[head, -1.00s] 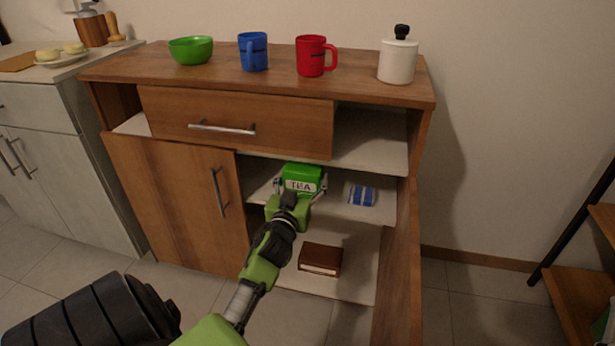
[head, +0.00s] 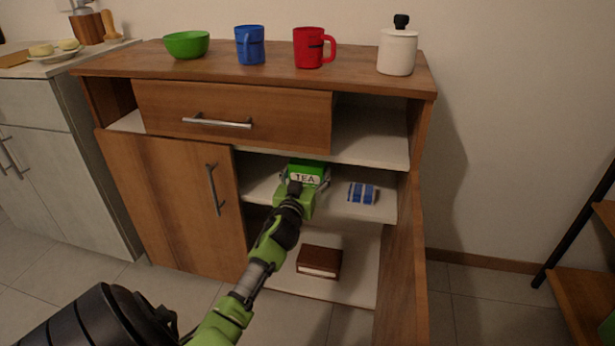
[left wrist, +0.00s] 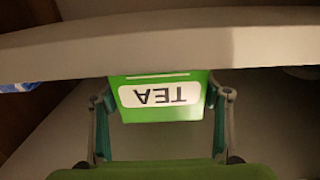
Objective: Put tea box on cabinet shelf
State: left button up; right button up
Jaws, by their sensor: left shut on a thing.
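The green tea box (head: 307,170) with a white TEA label is held in my left gripper (head: 305,183), at the opening of the cabinet's middle shelf (head: 340,205). In the left wrist view the tea box (left wrist: 160,98) sits between the two fingers of the left gripper (left wrist: 162,105), its label upside down. A pale shelf board edge crosses that view just beyond the box. I cannot tell whether the box touches the shelf. My right gripper is not in view.
A blue and white package (head: 362,193) lies on the middle shelf to the right. A brown box (head: 320,261) is on the lower shelf. The open right door (head: 405,270) stands close to the right of the arm. A green bowl, mugs and a white jar stand on top.

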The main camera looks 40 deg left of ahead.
pick_arm(q)
jog(key=shift+f, duration=0.1)
jog(key=shift+f, duration=0.15)
jog(key=o, duration=1.3)
